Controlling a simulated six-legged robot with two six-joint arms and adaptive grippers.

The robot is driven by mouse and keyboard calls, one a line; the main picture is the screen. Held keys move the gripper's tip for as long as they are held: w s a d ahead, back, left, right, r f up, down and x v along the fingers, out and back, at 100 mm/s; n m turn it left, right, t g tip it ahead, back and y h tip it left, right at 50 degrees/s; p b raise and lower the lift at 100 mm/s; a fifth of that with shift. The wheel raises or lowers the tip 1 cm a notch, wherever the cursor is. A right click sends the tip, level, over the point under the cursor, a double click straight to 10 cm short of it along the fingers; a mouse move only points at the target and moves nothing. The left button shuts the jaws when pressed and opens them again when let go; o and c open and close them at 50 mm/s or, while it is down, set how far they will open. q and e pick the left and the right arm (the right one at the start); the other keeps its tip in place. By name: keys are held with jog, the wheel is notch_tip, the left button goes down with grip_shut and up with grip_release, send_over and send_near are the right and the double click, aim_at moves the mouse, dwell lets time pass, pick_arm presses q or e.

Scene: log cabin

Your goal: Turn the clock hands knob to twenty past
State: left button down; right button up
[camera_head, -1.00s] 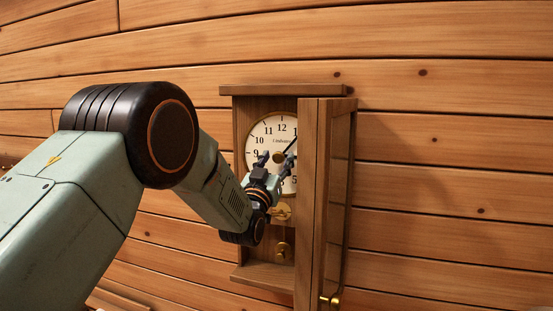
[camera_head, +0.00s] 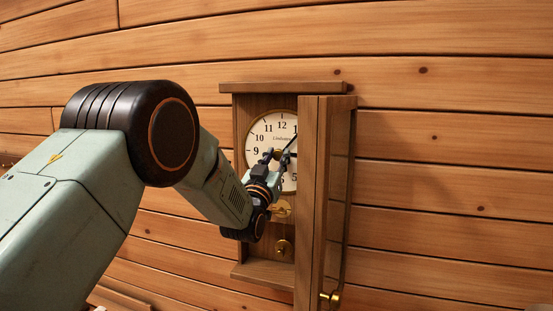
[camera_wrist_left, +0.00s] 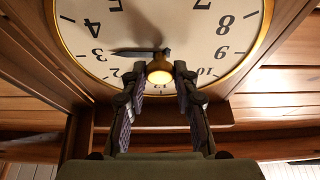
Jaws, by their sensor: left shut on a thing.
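A wooden wall clock has a round white dial (camera_head: 262,136). My left gripper (camera_head: 277,156) reaches in from the lower left, its fingers at the dial's centre. In the left wrist view, where the dial is upside down, the gripper (camera_wrist_left: 160,78) is shut on the round brass-coloured knob (camera_wrist_left: 160,72), one finger on each side. One dark hand (camera_wrist_left: 135,52) points at about the 3. In the head view another thin hand (camera_head: 291,142) points up right towards the 1; the fingers partly hide the hands. My right gripper is not in view.
The clock's door (camera_head: 311,200) stands open on the right, close to the fingers, and covers the dial's right edge. The brass pendulum (camera_head: 283,247) hangs below the dial. The log wall (camera_head: 450,150) is bare to the right.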

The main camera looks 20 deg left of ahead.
pick_arm(q)
jog(key=shift+m, duration=0.4)
jog(key=m+h+b, duration=0.2)
jog(key=m, duration=0.2)
jog(key=shift+a, duration=0.1)
jog(key=m+h, duration=0.1)
jog(key=m, duration=0.1)
jog(key=m+g+h+b, duration=0.1)
jog(key=m, duration=0.2)
jog(key=shift+g+h, duration=0.3)
jog(key=shift+h, duration=0.1)
jog(key=m+g+h, duration=0.1)
jog(key=m, duration=0.2)
jog(key=m+b, duration=0.1)
jog(key=m, duration=0.1)
jog(key=shift+m+g+h, duration=0.4)
jog(key=m, duration=0.2)
jog(key=m+g, duration=0.1)
jog(key=m, duration=0.1)
jog(key=shift+r+g, duration=0.1)
jog(key=shift+g, duration=0.2)
jog(key=shift+m, duration=0.5)
jog(key=c, duration=1)
grip_release()
jog(key=shift+c, duration=0.2)
